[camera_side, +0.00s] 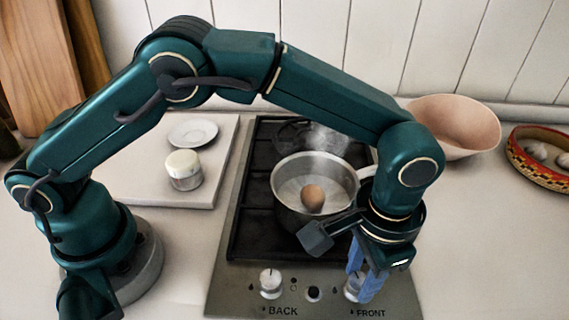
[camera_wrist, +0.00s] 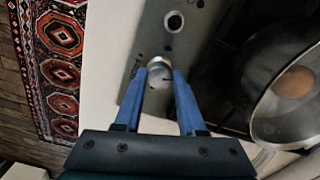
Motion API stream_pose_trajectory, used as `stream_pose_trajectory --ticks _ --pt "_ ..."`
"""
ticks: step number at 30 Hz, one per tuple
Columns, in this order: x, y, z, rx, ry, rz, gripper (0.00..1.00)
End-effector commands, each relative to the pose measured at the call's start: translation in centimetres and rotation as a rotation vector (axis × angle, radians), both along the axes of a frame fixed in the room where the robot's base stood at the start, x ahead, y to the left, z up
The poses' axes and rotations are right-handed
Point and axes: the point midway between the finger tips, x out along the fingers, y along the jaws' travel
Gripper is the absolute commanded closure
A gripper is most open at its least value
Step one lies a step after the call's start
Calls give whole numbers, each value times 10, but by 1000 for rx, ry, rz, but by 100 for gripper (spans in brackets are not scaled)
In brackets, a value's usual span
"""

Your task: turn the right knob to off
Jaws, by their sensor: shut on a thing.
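The right knob (camera_side: 351,287), pale metal and labelled FRONT, sits on the stove's front panel, partly hidden by my fingers in the side view. In the wrist view the knob (camera_wrist: 158,72) shows between my fingertips. My gripper (camera_side: 362,284) points down with its blue fingers shut on this knob; it also shows in the wrist view (camera_wrist: 160,76). The left knob (camera_side: 270,283), labelled BACK, stands free on the same panel. A steel pot (camera_side: 290,207) with a brown egg (camera_side: 313,199) in it stands on the burner behind my gripper. Where the right knob's mark points is unclear.
A white lidded jar (camera_side: 184,170) and a small plate (camera_side: 193,133) sit on a pale board at left. A pink bowl (camera_side: 455,125) and a patterned basket (camera_side: 535,170) stand at right. Steam rises near the pot.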

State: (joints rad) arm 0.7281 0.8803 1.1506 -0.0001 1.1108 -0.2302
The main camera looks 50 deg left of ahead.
Motion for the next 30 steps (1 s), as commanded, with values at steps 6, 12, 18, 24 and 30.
stream_pose_trajectory --ticks 6,12,18,24,30 --pt "0 0 2 1 2 -154 100" --pt "0 0 2 1 2 -246 100" --pt "0 0 2 0 1 -292 100" --pt "0 0 2 0 1 -305 100" --pt "0 0 2 0 1 -305 100"
